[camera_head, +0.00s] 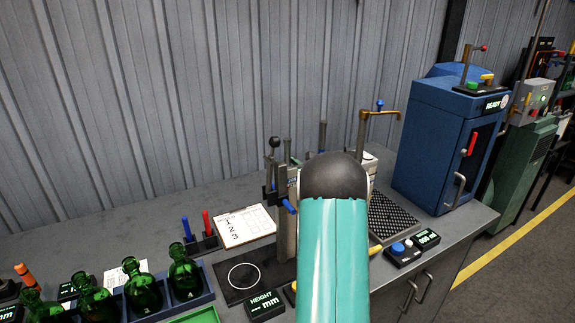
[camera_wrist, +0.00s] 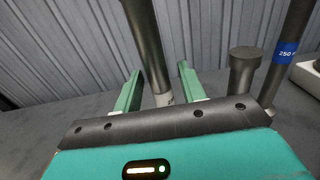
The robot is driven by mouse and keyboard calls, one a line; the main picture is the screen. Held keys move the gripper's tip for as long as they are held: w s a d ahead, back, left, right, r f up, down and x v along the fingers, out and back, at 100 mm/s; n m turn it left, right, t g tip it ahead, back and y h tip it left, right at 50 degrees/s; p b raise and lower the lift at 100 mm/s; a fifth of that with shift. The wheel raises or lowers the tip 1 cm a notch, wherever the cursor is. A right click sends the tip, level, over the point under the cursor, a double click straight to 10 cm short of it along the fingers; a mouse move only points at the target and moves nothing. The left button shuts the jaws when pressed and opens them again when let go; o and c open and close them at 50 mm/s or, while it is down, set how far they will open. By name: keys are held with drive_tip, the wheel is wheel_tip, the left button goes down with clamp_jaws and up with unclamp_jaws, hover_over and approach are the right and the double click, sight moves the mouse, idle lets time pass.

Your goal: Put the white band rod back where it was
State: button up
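In the wrist view my gripper (camera_wrist: 160,69) has its two green fingers apart. A dark upright rod (camera_wrist: 146,40) with a pale band low on it stands between or just beyond them. A gap shows on each side, so neither finger appears to touch it. The rod's foot is hidden behind the gripper's dark front plate. In the head view my teal arm covers the gripper. Dark rod tops (camera_head: 322,136) show behind the arm there, but I cannot tell which one has the white band.
Right of the gripper stand a short, flat-topped dark post (camera_wrist: 243,72) and a rod with a blue 250 band (camera_wrist: 287,50). In the head view, a lever stand (camera_head: 283,215) is just left of my arm. Green bottles (camera_head: 143,292) are front left; a blue cabinet (camera_head: 430,145) is right.

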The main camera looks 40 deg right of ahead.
drive_tip(key=shift+r, duration=0.1)
drive_tip(key=v, duration=1.2)
drive_tip(key=shift+s, duration=0.15)
